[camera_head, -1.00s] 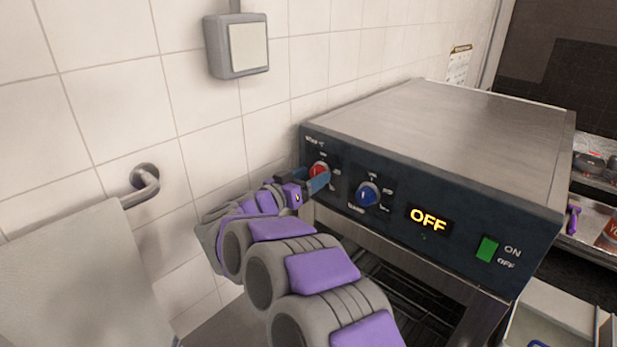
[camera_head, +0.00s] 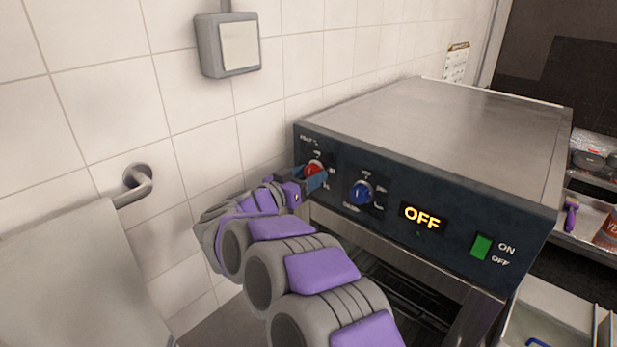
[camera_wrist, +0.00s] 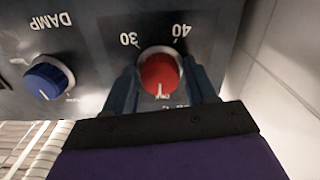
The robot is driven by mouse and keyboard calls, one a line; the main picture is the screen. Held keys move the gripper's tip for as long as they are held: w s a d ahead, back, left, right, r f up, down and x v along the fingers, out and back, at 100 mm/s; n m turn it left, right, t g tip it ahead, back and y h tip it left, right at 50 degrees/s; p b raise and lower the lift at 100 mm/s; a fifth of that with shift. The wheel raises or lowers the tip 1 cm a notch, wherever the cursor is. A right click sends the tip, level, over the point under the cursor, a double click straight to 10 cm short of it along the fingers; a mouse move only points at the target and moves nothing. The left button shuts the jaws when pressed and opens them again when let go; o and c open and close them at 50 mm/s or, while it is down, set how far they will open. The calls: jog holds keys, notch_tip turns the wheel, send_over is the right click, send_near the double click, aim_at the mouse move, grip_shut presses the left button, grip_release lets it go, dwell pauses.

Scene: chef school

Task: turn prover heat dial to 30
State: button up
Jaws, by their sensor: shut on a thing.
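The red heat dial (camera_head: 314,169) is on the left of the dark prover panel (camera_head: 400,172). My gripper (camera_head: 309,182) reaches it from the left and is shut on it. In the wrist view the picture is upside down, and the two fingers (camera_wrist: 160,72) flank the red dial (camera_wrist: 160,72). The labels 30 (camera_wrist: 129,40) and 40 (camera_wrist: 181,36) show above the dial there. A white mark on the dial points down in that picture, to small lettering that is hard to read.
A blue damp dial (camera_head: 361,192) sits right of the red one. The display (camera_head: 423,217) reads OFF. A green switch (camera_head: 482,247) is further right.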

jog(key=m+b, duration=0.2)
jog(key=m, duration=0.1)
jog(key=m+b, duration=0.2)
jog(key=m, duration=0.1)
jog(key=shift+a+f+m, duration=0.15)
jog(key=shift+f+m, duration=0.05)
jog(key=shift+m, duration=0.1)
jog(key=m+b, duration=0.3)
jog(key=shift+m, duration=0.4)
jog(key=m+b, duration=0.3)
jog(key=shift+f+m, duration=0.1)
jog(key=shift+m, duration=0.2)
jog(key=m+b, duration=0.6)
jog(key=shift+f+b, duration=0.1)
jog(key=shift+b, duration=0.25)
jog(key=shift+m+b, duration=0.9)
jog(key=shift+m, duration=0.2)
jog(key=shift+m+b, duration=0.4)
jog(key=shift+c, duration=1.2)
jog(key=shift+m+b, duration=1.6)
jog(key=shift+m, duration=0.3)
jog(key=shift+r, duration=0.2)
